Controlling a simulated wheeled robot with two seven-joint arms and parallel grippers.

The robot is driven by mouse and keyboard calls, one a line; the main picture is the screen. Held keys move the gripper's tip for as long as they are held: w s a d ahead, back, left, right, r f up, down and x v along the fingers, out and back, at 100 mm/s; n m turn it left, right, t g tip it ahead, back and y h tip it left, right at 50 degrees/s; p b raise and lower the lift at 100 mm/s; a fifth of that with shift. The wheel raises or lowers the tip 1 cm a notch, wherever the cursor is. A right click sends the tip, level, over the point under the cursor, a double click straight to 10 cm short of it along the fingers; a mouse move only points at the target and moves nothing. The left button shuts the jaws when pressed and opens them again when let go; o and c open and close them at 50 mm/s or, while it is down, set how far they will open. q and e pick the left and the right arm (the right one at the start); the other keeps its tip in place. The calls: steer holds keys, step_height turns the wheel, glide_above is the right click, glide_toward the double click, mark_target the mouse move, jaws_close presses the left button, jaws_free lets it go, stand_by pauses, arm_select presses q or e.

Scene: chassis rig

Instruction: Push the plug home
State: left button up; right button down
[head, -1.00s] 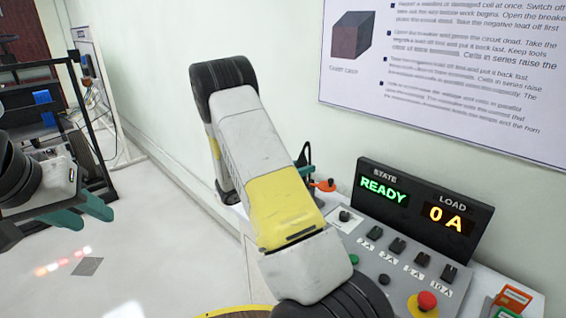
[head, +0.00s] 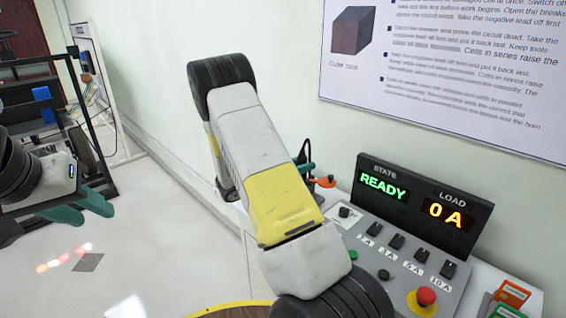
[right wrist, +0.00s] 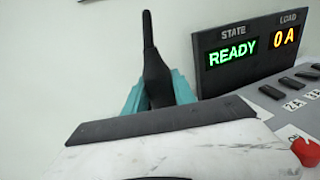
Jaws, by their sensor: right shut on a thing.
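The black plug (right wrist: 157,78) stands upright in the right wrist view, with a thin black cable or stem rising from it. The teal fingers of my right gripper (right wrist: 160,88) are closed on it from both sides. Its lower end is hidden behind the wrist housing, so I cannot tell how far it sits in a socket. In the head view my right arm hides most of the gripper; the plug's dark top (head: 302,153) shows just past the arm, beside the panel. My left gripper (head: 97,212), with teal fingers apart and empty, hangs over the floor at left.
The control panel (head: 385,262) has a red stop button (head: 426,297), several black switches and a display (head: 420,208) reading READY and 0 A. An orange-red knob (head: 322,182) sits near the plug. The wall (head: 290,60) is close behind; a black frame (head: 75,100) stands at left.

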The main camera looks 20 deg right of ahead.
steer(key=shift+r, duration=0.8)
steer(key=shift+f, duration=1.25)
stand_by(0.9)
steer(key=c, duration=0.9)
jaws_free()
steer(key=shift+c, duration=0.2)
steer(key=shift+f, duration=0.1)
steer(key=shift+a, duration=0.1)
steer(key=s+a, duration=0.1)
steer(key=a, duration=0.6)
steer(key=shift+a, duration=0.3)
